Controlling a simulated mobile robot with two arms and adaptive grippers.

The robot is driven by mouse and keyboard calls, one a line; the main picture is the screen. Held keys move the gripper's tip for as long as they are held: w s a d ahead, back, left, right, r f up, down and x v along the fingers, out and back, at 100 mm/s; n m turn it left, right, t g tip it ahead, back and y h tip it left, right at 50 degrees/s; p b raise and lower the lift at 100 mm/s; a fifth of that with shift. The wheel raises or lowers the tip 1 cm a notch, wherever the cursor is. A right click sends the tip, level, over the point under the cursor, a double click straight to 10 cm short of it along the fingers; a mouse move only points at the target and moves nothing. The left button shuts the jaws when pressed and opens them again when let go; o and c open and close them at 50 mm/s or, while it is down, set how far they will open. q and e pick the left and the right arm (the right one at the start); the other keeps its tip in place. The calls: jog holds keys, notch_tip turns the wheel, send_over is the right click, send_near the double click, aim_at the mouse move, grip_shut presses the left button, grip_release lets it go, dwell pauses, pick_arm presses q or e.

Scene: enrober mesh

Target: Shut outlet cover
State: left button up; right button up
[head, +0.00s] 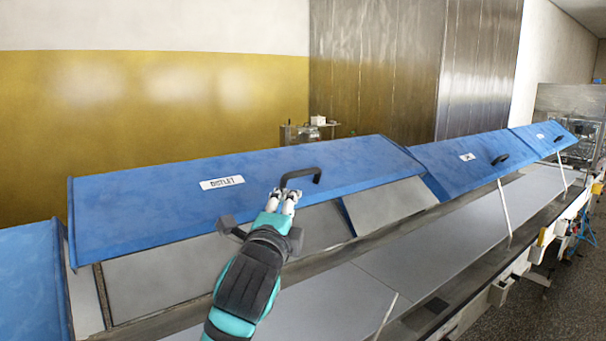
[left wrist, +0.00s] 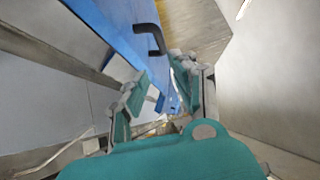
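The outlet cover (head: 150,195) is a long blue lid labelled "OUTLET" in the head view. It stands raised and tilted, with a gap under its front edge showing grey panels. Its black handle (head: 301,178) is near the front edge, right of the label. My left gripper (head: 284,197) is just below the handle at that edge. In the left wrist view, the left gripper (left wrist: 158,82) has its fingers apart with nothing held. The handle (left wrist: 152,38) lies just beyond the fingertips and the blue cover (left wrist: 122,35) shows between them. I cannot tell whether they touch. My right gripper is out of view.
More raised blue covers (head: 470,165) continue to the right, with thin white props (head: 504,212) beside them. A grey flat surface (head: 400,255) runs along the front of the machine. Another blue panel (head: 28,275) is at the far left. Open floor (head: 545,310) shows at lower right.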

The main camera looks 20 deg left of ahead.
aim_at(302, 174)
pick_arm(q)
jog(key=w+p, duration=0.2)
jog(key=w, duration=0.3)
jog(key=w+a+r+p, duration=0.1)
jog(key=w+p, duration=0.1)
jog(key=w, duration=0.3)
jog(key=w+a+p, duration=0.1)
jog(key=w+p, duration=0.1)
jog(key=w, duration=0.4)
jog(key=shift+w+r, duration=0.1)
jog(key=shift+r, duration=0.15)
jog(key=shift+w+p, duration=0.35)
jog(key=shift+w, duration=0.1)
jog(key=shift+f, duration=0.1)
grip_shut()
